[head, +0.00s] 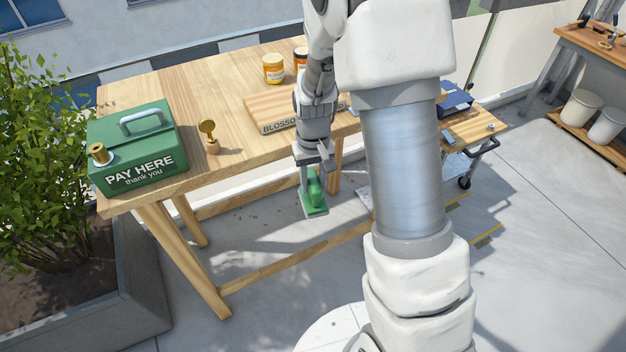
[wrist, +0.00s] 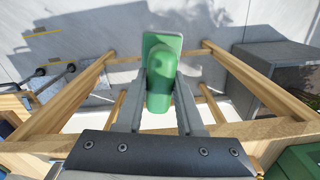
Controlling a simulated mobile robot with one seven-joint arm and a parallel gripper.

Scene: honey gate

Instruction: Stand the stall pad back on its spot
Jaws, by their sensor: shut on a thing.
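The stall pad is a green thing with a flat plate and a rounded green grip (head: 315,190). My gripper (head: 314,170) is shut on its grip and holds it in the air off the front edge of the wooden table (head: 180,95), with the plate hanging lowest. In the wrist view the green pad (wrist: 161,85) sits between the two grey fingers (wrist: 160,95), its plate reaching beyond them. Its underside is hidden. I cannot tell which place on the table is its spot.
On the table are a green cash box (head: 135,150) marked PAY HERE, a small brass-topped wooden piece (head: 210,137), honey jars (head: 273,69) and a wooden board (head: 268,105) lettered BLOSSO. A trolley (head: 475,130) stands right. The table's middle left is clear.

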